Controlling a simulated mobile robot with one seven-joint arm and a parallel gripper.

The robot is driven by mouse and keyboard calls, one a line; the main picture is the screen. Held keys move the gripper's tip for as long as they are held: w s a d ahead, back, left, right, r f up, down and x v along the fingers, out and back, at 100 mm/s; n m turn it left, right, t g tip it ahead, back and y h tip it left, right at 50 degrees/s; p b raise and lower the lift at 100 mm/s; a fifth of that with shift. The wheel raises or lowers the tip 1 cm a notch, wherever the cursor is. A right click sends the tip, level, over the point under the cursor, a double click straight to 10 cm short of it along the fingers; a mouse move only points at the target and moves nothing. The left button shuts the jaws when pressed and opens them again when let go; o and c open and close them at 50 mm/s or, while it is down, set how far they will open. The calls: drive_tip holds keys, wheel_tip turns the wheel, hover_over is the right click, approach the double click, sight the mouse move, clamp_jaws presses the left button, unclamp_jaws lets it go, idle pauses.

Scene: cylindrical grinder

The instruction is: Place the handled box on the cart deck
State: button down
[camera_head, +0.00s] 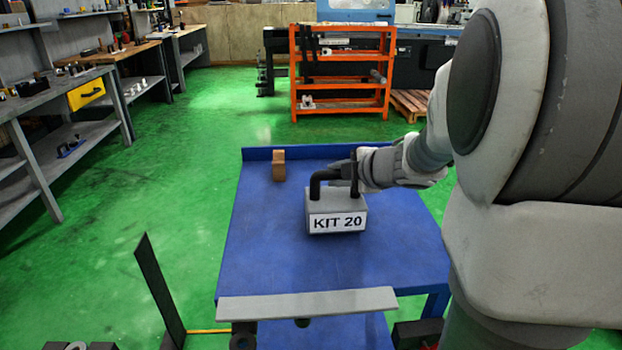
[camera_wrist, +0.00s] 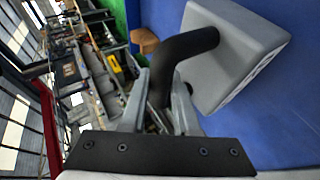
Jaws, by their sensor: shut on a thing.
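The handled box (camera_head: 335,213) is a grey block with a black handle and a white label reading "KIT 20". In the head view it appears upright over the middle of the blue cart deck (camera_head: 275,265). Whether its underside touches the deck is not clear. My gripper (camera_head: 352,172) reaches in from the right and is shut on the handle. In the wrist view the gripper fingers (camera_wrist: 160,100) close around the black handle, and the grey box (camera_wrist: 235,55) sits at the upper right with the blue deck (camera_wrist: 280,120) beyond it.
A small brown block (camera_head: 279,165) stands near the deck's back edge and also shows in the wrist view (camera_wrist: 145,40). A light grey bar (camera_head: 305,304) runs along the front edge. An orange shelf (camera_head: 342,75) stands behind. The deck's left and front areas are clear.

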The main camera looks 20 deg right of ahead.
drive_tip(key=shift+f, duration=0.7)
drive_tip(key=shift+f+b, duration=0.15)
drive_tip(key=shift+b, duration=0.15)
drive_tip(key=c, duration=0.6)
unclamp_jaws()
drive_tip(key=shift+c, duration=0.2)
drive_tip(key=shift+s+d+r+p, duration=0.1)
drive_tip(key=shift+s+r+p, duration=0.15)
drive_tip(key=shift+r+p, duration=0.15)
drive_tip(key=p+v, duration=0.4)
drive_tip(key=v, duration=0.7)
drive_tip(key=shift+s+p, duration=0.2)
drive_tip(key=shift+p, duration=0.15)
